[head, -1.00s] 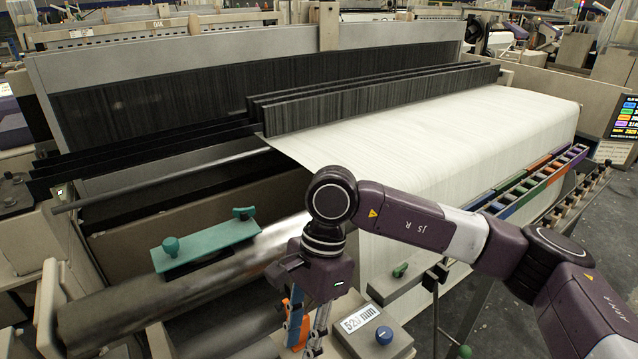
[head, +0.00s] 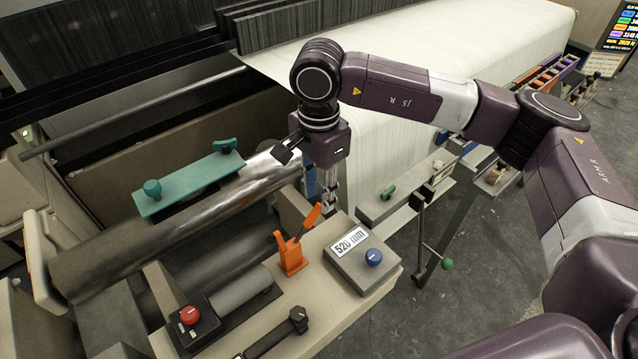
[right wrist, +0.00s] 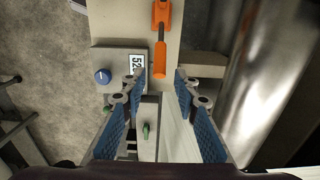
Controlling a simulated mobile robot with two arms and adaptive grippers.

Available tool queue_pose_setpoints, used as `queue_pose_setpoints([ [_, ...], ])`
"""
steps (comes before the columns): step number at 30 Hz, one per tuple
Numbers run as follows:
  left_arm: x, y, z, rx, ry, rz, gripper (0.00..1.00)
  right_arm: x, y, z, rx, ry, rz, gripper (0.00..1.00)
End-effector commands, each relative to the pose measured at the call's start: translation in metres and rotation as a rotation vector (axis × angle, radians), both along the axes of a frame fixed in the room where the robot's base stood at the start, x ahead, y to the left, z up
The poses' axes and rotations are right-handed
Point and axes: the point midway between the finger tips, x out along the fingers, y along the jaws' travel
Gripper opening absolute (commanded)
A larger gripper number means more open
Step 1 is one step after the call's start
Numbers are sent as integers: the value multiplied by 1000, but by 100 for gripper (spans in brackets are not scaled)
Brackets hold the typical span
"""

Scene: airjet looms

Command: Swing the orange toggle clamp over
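The orange toggle clamp (head: 292,256) stands on the beige ledge, left of the display box. Its lever (head: 311,219) slants up and to the right in the head view. My right gripper (head: 327,198) points down just beyond the lever's tip, its fingers partly hidden in the head view. In the right wrist view the gripper (right wrist: 160,84) is open, with a gap between its blue-padded fingers. There the orange clamp (right wrist: 160,14) is at the top, and its lever's end lies in line between the fingertips. I cannot tell whether they touch. My left gripper is not in view.
The display box (head: 362,262) with a blue knob is right of the clamp. A red knob on a black box (head: 190,318) and a black lever (head: 298,320) are nearer. A shiny roller (head: 225,205) and a teal bar (head: 190,184) lie to the left.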

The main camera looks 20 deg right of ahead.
Motion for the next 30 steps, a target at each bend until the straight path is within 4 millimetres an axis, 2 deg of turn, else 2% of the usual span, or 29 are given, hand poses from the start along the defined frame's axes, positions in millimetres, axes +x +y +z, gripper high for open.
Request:
queue_pose_setpoints([
  [1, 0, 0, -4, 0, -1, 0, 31, 0, 0, -9, -1, 2, 0, 28],
  [8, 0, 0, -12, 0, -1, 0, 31, -1, 0, -36, -1, 3, -1, 28],
  [10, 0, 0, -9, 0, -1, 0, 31, 0, 0, -32, 0, 0, -1, 28],
  [29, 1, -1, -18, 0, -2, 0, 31, 1, 0, -33, 0, -1, 0, 28],
  [30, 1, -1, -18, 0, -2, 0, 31, 1, 0, -33, 0, -1, 0, 26],
])
